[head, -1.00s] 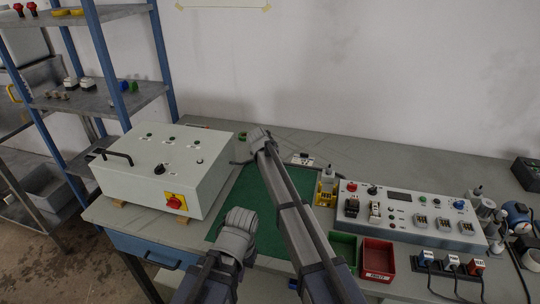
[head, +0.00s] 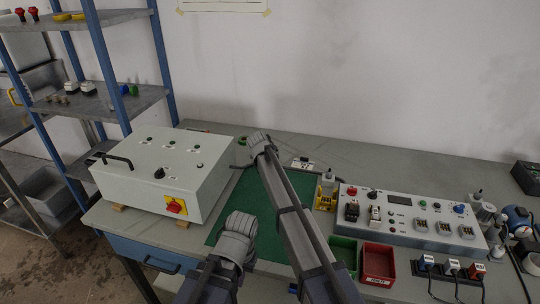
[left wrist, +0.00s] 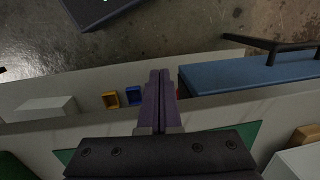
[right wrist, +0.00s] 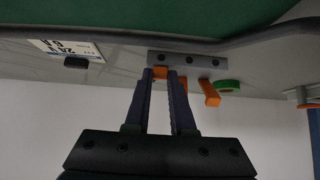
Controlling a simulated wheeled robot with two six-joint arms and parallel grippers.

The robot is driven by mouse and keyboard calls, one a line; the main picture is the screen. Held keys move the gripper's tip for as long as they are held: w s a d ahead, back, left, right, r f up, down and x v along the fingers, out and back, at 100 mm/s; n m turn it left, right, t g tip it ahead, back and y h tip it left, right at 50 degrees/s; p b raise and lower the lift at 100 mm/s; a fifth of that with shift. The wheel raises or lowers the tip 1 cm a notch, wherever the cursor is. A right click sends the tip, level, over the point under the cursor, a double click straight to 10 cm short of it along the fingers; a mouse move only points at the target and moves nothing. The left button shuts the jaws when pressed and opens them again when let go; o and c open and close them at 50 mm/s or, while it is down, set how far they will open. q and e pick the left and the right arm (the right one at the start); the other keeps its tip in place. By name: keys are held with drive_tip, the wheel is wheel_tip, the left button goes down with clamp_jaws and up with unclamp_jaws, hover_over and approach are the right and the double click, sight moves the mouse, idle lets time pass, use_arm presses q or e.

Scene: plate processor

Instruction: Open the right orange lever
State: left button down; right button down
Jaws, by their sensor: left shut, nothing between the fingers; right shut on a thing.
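In the right wrist view a grey block (right wrist: 188,59) carries orange levers. My right gripper (right wrist: 161,74) is shut on one orange lever (right wrist: 160,73), which shows between its fingertips. Another orange lever (right wrist: 210,93) sticks out to the right of the fingers. A bit of orange also shows behind the right finger, partly hidden. In the head view my right arm reaches over the green mat (head: 228,203) to the back of the bench, and its fingers and the levers are hidden there. My left gripper (left wrist: 160,74) is shut and empty above the bench's front edge.
A white control box (head: 135,190) stands on the left of the bench. A switch panel (head: 405,209), a red bin (head: 377,265) and a green bin (head: 343,252) are on the right. A green ring (right wrist: 228,86) lies beside the levers. A blue shelf rack (head: 103,60) stands left.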

drive_tip(key=r+g+p, duration=0.1)
drive_tip(key=p, duration=0.2)
drive_tip(key=w+r+g+y+p, duration=0.1)
drive_tip(key=g+p, duration=0.1)
drive_tip(key=shift+w+d+p, duration=0.15)
drive_tip(key=shift+p, duration=0.25)
drive_tip(key=shift+w+d+r+g+y+p, duration=0.1)
drive_tip(key=shift+w+r+g+y+p, duration=0.1)
drive_tip(key=shift+g+p, duration=0.3)
drive_tip(key=shift+w+r+g+y+p, duration=0.1)
drive_tip(key=shift+w+g+p, duration=0.05)
drive_tip(key=shift+g+p, duration=0.35)
drive_tip(key=shift+w+d+r+g+y+p, duration=0.1)
drive_tip(key=shift+w+g+y+p, duration=0.15)
drive_tip(key=shift+g+p, duration=0.4)
drive_tip(key=shift+g, duration=0.25)
drive_tip(key=c, duration=0.8)
unclamp_jaws()
drive_tip(key=shift+o, duration=0.2)
drive_tip(key=shift+r, duration=0.1)
